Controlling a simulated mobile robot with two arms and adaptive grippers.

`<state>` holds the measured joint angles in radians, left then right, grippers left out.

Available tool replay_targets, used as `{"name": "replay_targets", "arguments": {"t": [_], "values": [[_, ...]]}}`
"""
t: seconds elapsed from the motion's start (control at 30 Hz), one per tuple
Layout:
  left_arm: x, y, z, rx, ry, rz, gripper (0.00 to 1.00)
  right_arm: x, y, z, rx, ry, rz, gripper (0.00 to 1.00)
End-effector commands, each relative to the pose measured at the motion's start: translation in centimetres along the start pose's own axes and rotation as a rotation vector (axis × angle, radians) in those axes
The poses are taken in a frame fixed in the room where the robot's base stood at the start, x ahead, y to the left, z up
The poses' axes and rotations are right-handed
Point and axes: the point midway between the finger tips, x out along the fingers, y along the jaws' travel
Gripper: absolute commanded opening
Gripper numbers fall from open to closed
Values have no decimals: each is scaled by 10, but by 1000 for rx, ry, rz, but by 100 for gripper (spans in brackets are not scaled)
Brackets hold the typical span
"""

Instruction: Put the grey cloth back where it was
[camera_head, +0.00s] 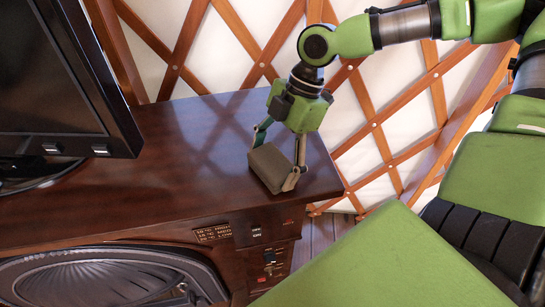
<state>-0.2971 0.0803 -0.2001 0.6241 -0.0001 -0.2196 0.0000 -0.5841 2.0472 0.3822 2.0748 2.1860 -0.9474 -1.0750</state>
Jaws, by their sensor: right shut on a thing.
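The grey cloth (269,168) looks like a small folded, grey-brown block near the right end of the dark wooden cabinet top. My right gripper (277,164) comes down from above and is shut on it, one finger on each side. The cloth is at the cabinet top, low over the surface; I cannot tell whether it is touching or held just above. My left gripper is not in the view.
The cabinet (190,130) has a television (60,90) on its left part and a dark oval panel with small controls on its front. The cabinet top between the television and the cloth is clear. A lattice wall (235,45) stands close behind.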

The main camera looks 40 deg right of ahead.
Motion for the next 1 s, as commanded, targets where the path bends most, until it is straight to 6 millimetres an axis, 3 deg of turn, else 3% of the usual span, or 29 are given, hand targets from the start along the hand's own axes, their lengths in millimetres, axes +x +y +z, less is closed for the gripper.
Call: {"name": "replay_targets", "arguments": {"t": [0.33,0.37,0.4,0.43,0.77,1.0], "values": [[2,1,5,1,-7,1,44,4,0,1,-1,1,1,56],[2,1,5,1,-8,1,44,4,0,1,-1,1,1,78],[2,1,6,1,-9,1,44,3,0,1,-1,0,2,89],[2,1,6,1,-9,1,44,3,0,1,-1,0,2,92],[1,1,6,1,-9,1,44,2,0,0,-1,0,2,92],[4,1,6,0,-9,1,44,-20,2,0,-1,3,8,92]]}}
